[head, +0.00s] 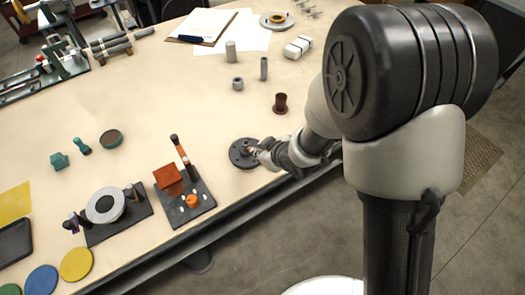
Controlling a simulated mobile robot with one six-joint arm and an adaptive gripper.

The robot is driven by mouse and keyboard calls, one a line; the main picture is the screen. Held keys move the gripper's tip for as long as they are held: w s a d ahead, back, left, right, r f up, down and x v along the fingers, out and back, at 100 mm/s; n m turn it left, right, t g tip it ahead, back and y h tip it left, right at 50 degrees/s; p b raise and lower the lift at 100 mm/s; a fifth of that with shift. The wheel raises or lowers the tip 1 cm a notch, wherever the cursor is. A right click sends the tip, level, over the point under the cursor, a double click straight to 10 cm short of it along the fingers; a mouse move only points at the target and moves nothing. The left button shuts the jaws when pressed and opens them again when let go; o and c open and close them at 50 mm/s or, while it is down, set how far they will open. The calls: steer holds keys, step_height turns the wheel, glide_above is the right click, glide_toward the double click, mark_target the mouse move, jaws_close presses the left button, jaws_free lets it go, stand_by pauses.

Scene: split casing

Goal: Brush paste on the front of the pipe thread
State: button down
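My gripper (262,153) is low over the table near its front edge, at the right side of a dark round flange (240,160) with holes in its rim. A small pale, coppery part shows at the flange's middle, beside the fingertips; I cannot tell whether it is a pipe end or something in the gripper. The fingers are too small to tell open from shut. No thread or paste can be made out clearly.
The dark board also carries an orange-red block (168,178) and a small orange piece (192,201). A brown flanged bush (280,103) and grey cylinders (231,51) stand behind the flange. A ring fixture (105,207) is at left.

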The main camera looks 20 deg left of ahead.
steer(key=shift+a+r+p, duration=0.1)
steer(key=shift+r+p, duration=0.3)
steer(key=shift+r, duration=0.15)
steer(key=shift+f+b, duration=0.7)
steer(key=shift+s, duration=0.1)
steer(key=shift+r+p, duration=0.65)
steer(key=shift+r, duration=0.1)
steer(key=shift+f+b, duration=0.8)
steer(key=shift+b, duration=0.05)
steer(key=shift+r+p, duration=0.4)
